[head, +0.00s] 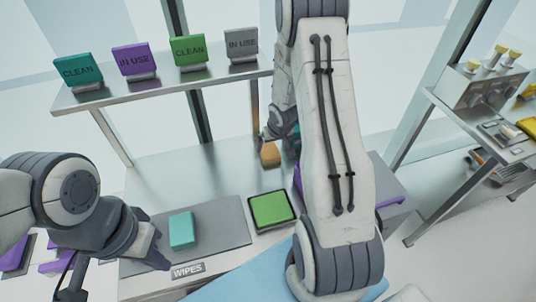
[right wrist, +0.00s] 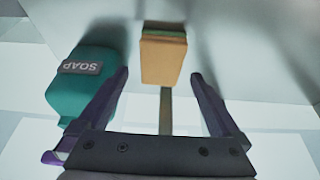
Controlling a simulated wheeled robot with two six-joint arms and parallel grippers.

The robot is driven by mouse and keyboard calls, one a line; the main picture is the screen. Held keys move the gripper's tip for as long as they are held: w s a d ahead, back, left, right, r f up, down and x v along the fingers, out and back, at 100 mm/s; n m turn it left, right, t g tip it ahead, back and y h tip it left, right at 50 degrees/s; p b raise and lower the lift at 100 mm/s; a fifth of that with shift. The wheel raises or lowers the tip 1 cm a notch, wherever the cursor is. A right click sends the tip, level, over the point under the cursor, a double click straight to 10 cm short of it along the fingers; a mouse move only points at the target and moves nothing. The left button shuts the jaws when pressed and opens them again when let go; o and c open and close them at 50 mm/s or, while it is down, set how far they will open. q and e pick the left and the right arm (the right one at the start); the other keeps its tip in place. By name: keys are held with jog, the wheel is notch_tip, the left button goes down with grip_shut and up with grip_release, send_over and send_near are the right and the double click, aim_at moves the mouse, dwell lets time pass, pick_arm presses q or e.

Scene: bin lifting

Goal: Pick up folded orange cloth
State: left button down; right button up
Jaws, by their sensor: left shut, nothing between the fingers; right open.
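The folded orange cloth (head: 270,154) is on the grey worktop in the head view, just below my right gripper (head: 266,139). In the right wrist view the orange cloth (right wrist: 164,62) lies ahead between the two spread dark fingers, with a green edge along its far side. My right gripper (right wrist: 160,76) is open and empty; whether its fingers reach beside the cloth I cannot tell. My left gripper (head: 157,262) is shut and empty at the front left, near the grey mat. My right arm hides part of the worktop around the cloth.
A teal soap bottle (right wrist: 88,82) stands close left of the right fingers. A teal cloth (head: 182,230) lies on the grey mat (head: 225,226), and a green cloth (head: 270,210) lies in a dark tray. A shelf (head: 165,85) with several signs is behind.

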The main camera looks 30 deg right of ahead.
aim_at(269, 151)
jog(key=shift+x, duration=3.2)
jog(key=shift+w+a+r, duration=0.1)
jog(key=shift+a, duration=0.05)
jog(key=c, duration=1.3)
jog(key=shift+o, duration=0.2)
jog(key=shift+a+r, duration=0.1)
